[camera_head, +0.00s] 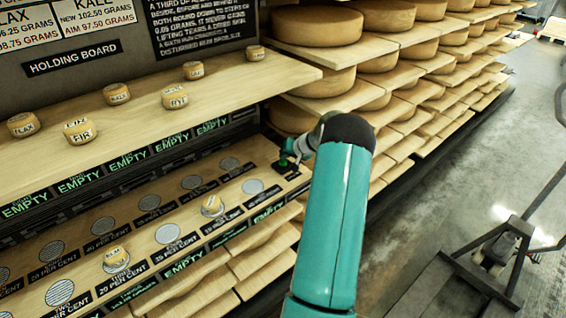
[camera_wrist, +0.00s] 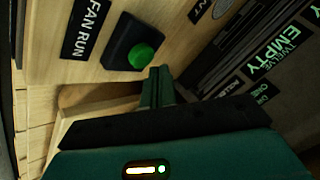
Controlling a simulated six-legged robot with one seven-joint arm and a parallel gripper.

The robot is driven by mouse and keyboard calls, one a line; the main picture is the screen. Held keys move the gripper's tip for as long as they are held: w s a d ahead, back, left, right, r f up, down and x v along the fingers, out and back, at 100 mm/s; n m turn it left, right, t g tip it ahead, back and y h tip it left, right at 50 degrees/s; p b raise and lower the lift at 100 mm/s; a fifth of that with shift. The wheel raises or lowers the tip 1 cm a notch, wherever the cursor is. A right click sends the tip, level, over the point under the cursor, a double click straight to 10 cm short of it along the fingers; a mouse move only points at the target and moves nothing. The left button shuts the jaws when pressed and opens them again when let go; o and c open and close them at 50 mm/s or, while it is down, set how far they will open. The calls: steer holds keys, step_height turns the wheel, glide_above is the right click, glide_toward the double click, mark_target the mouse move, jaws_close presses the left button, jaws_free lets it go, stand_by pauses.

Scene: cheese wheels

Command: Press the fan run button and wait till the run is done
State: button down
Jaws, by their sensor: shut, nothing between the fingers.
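The fan run button is a round green button (camera_wrist: 141,57) on a black block (camera_wrist: 122,38), beside a black "FAN RUN" label (camera_wrist: 86,26) in the wrist view. In the head view the button (camera_head: 283,162) is a small green spot at the right end of the lower wooden shelf. My gripper (camera_wrist: 160,75) is shut and empty. Its fingertips are close beside the button in the wrist view; I cannot tell whether they touch it. In the head view my teal arm reaches to that shelf end, and the gripper (camera_head: 300,149) is partly hidden by the wrist.
Small labelled cheeses stand on the upper holding board (camera_head: 150,105). Others sit on the lower shelf's round marked spots, such as one cheese (camera_head: 212,205). Racks of large cheese wheels (camera_head: 318,82) stand behind and right of my arm.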

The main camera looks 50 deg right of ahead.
mark_target(285, 163)
stand_by(0.7)
steer(key=shift+f, duration=0.45)
steer(key=shift+f, duration=0.45)
stand_by(0.7)
steer(key=shift+r, duration=0.85)
steer(key=shift+r, duration=0.15)
steer(key=shift+r, duration=2.4)
